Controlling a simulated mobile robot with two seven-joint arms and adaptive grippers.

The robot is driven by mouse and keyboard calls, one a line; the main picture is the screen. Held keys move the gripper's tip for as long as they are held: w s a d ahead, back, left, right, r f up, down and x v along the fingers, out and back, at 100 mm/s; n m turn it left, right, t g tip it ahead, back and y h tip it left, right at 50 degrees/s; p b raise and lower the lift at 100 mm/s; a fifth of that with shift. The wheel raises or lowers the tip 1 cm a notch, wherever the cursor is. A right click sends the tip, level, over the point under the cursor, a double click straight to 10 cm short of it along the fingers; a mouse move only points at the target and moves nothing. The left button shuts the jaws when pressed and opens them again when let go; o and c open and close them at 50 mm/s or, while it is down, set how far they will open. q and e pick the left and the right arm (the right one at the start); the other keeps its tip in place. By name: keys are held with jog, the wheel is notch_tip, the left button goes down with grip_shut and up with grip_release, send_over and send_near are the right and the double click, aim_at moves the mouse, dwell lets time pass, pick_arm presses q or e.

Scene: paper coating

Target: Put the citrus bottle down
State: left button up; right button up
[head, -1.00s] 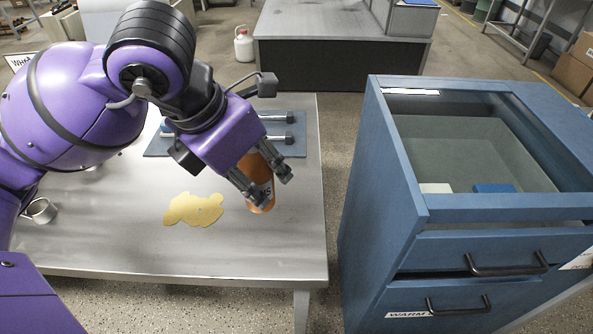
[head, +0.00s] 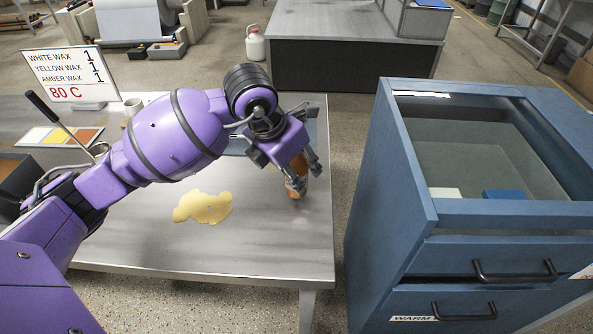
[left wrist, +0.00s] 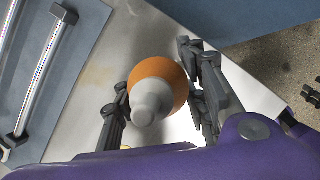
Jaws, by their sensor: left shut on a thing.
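The citrus bottle (head: 297,187) is orange and stands close to upright over the right part of the metal table (head: 270,245), near its right edge. My left gripper (head: 304,174) is shut on it, with a finger on each side. In the left wrist view, the bottle (left wrist: 163,70) shows from above with its pale grey cap between the fingers of the gripper (left wrist: 158,98). I cannot tell whether its base touches the table. My right gripper is not in view.
A yellow spill (head: 203,207) lies on the table left of the bottle. A sign (head: 72,75) and color sample card (head: 60,136) are at the back left. A blue drawer cabinet (head: 385,200) stands right, across a floor gap. Bars on a mat (left wrist: 45,70) lie beside the bottle.

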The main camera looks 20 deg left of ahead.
pick_arm(q)
jog(key=shift+f, duration=0.6)
jog(key=shift+f, duration=0.1)
jog(key=o, duration=1.3)
jog(key=shift+r, duration=0.25)
jog(key=v, duration=1.1)
jog(key=shift+s+r, duration=0.25)
jog(key=shift+r, duration=0.05)
